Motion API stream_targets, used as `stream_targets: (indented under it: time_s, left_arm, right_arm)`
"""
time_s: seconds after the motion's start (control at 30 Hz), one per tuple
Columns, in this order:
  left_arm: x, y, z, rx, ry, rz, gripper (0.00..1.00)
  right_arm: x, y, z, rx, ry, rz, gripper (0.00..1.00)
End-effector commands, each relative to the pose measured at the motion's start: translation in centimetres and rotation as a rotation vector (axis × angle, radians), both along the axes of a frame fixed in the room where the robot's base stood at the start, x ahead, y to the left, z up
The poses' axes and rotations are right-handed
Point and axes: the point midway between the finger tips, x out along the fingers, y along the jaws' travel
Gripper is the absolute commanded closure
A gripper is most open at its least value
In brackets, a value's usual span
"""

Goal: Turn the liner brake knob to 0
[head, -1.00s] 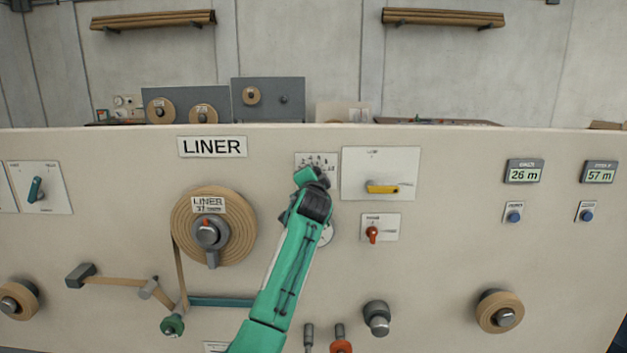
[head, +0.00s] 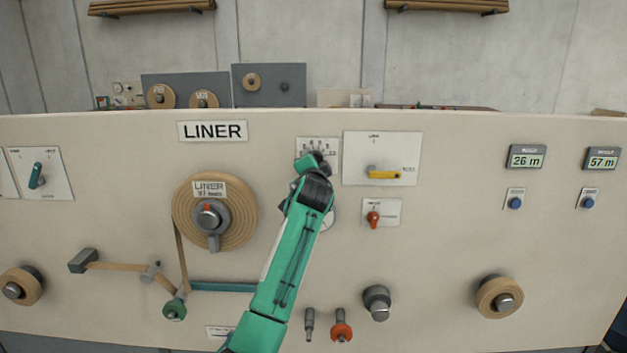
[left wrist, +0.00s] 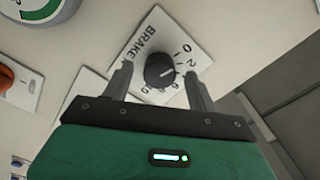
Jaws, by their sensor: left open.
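The liner brake knob (left wrist: 160,70) is a round black dial on a white plate (left wrist: 170,34) marked BRAKE with a ring of numbers. A pale mark on its face points toward the right of the left wrist view; which number it meets is hard to tell. My left gripper (left wrist: 158,76) is open, with one finger on each side of the knob; contact cannot be told. In the head view the top of the numbered plate (head: 318,143) shows above my left gripper (head: 313,165), which hides the knob. My right gripper is out of view.
Right of the brake plate is a panel with a yellow handle (head: 383,173), and below it a red knob (head: 373,219). The LINER roll (head: 182,225) is on the left. A round dial (head: 329,218) is partly hidden behind my arm.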

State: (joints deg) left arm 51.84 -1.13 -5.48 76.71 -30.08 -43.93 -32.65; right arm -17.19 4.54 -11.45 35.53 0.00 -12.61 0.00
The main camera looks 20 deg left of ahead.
Motion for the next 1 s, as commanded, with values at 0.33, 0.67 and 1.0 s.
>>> stream_targets:
  time_s: [0.33,0.67,1.0]
  left_arm:
    - [-5.7,-1.7,-0.3,-0.002,-0.002,-0.002,0.41]
    - [-10.4,-3.1,-0.2,-0.001,0.0,-0.001,0.41]
    - [-11.5,-3.4,-0.1,-0.002,0.002,-0.002,0.41]
  right_arm:
    - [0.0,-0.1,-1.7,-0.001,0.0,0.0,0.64]
    - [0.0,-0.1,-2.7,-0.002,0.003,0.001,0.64]
    - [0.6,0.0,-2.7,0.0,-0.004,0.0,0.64]
